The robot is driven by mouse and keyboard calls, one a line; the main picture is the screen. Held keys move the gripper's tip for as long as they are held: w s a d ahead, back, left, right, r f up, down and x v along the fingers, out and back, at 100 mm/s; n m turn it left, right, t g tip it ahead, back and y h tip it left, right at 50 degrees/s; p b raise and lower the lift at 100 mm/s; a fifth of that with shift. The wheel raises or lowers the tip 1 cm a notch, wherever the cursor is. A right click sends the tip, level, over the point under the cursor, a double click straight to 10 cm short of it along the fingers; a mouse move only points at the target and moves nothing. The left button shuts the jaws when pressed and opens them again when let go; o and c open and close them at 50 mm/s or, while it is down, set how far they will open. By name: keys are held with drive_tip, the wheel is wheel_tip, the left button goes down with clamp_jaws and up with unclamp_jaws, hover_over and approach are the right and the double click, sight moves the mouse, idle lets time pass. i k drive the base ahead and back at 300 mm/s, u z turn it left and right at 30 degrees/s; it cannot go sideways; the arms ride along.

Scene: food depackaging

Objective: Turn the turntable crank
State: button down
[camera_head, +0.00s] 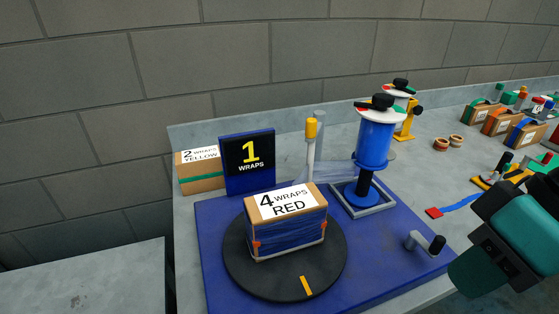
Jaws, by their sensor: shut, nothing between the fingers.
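The turntable crank (425,244) is a small grey arm with a black knob, at the front right of the blue base plate (375,275). Its knob stands at the right end of the arm. The round black turntable (240,270) has a yellow mark near its front edge. A brown box (284,245) labelled "4 WRAPS RED" sits on it, with blue film around its sides. Part of my arm, dark with teal caps, fills the lower right, to the right of the crank and apart from it in the picture. I cannot make out my gripper's fingers.
A "1 WRAPS" sign (248,162) and a "2 WRAPS YELLOW" box (202,172) stand behind the turntable. A blue film roll (372,140) and a yellow-topped post (311,145) stand behind the box. Several boxes and tools lie at the right.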

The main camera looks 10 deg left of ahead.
sight(414, 239)
drive_tip(key=u, duration=1.35)
drive_tip(key=k, duration=0.95)
drive_tip(key=z, duration=1)
drive_tip(key=i, duration=0.3)
drive_tip(key=u, duration=0.05)
